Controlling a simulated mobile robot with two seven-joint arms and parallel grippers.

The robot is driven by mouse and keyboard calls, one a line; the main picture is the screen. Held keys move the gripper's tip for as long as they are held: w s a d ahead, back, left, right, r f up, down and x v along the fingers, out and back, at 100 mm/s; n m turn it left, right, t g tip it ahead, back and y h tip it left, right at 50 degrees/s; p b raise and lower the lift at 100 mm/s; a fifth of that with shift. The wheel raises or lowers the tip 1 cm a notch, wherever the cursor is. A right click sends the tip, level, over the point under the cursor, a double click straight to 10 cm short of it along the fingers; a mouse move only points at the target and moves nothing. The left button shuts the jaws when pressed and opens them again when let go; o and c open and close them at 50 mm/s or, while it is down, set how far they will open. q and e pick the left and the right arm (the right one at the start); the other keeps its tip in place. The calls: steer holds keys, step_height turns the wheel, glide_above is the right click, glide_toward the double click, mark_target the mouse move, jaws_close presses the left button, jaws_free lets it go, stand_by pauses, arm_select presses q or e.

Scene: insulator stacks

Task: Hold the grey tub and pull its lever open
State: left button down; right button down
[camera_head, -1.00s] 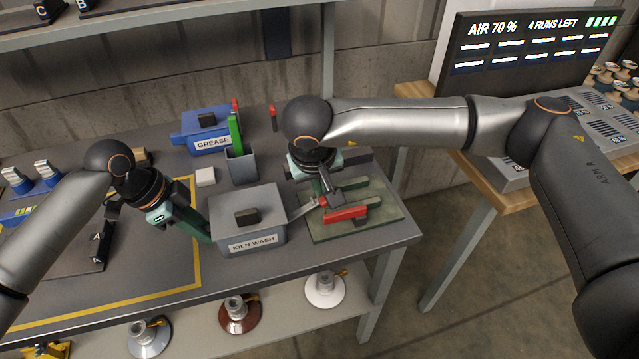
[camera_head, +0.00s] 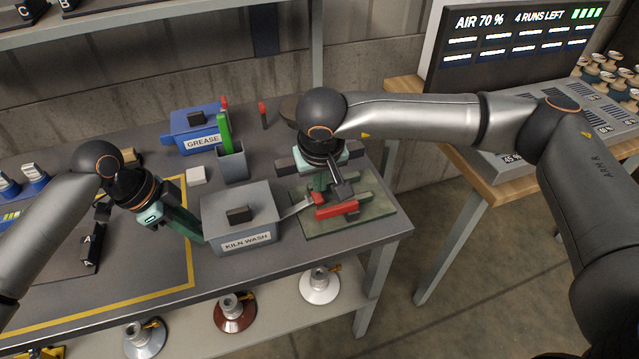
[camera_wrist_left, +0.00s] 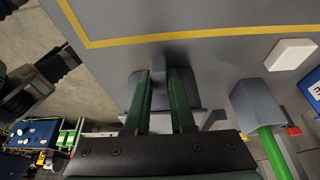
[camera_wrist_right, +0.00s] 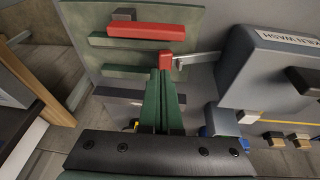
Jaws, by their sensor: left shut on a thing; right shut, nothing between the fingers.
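The grey tub (camera_head: 240,212), labelled KILN WASH, stands upright on the bench with a dark knob on its lid. Its lever (camera_head: 297,208) sticks out to the right and ends in a red tip, which also shows in the right wrist view (camera_wrist_right: 165,59). My left gripper (camera_head: 200,237) is shut on the tub at its left side; the exact contact is partly hidden.
A green fixture plate (camera_head: 375,212) with a red bar (camera_head: 336,209) lies right of the tub, under my right gripper. Behind stand a grey cup (camera_head: 232,165) with a green stick and a blue GREASE tub (camera_head: 186,128). A white block (camera_head: 196,175) lies nearby.

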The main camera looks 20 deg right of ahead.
steer(key=w+v, duration=0.1)
steer(key=v, duration=1.3)
steer(key=shift+a+r, duration=0.25)
arm_select(q)
steer(key=c, duration=0.7)
jaws_free()
arm_select(e)
steer(key=shift+w, duration=0.1)
